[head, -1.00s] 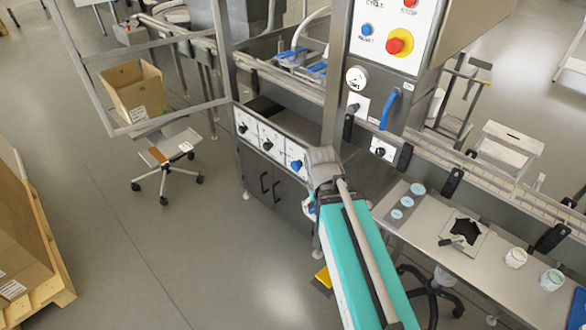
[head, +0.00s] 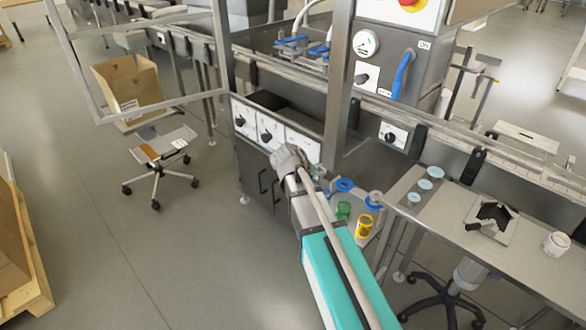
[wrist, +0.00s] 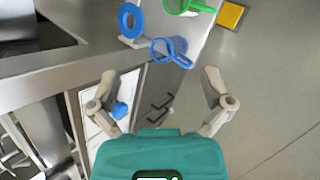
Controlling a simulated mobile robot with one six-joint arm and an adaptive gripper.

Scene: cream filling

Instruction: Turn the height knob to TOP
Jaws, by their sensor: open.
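A row of white knob panels is on the front of the steel machine. In the head view, the left black knob (head: 240,122) and the middle black knob (head: 267,137) show. The right panel (head: 303,146) is partly covered by my arm, and its knob is hidden there. A blue knob (wrist: 119,110) shows in the wrist view, close beside the left finger. My gripper (head: 288,157) is in front of the right panel. In the wrist view, my gripper (wrist: 160,82) is open with nothing between its fingers. The labels are too small to read, so I cannot tell which knob sets height.
Another black knob (head: 390,137) is on a plate right of the post. A blue handle (head: 402,74) is above it. Blue rings and jugs, including a blue jug (wrist: 170,50), are near the gripper. A stool (head: 158,150) stands left on open floor.

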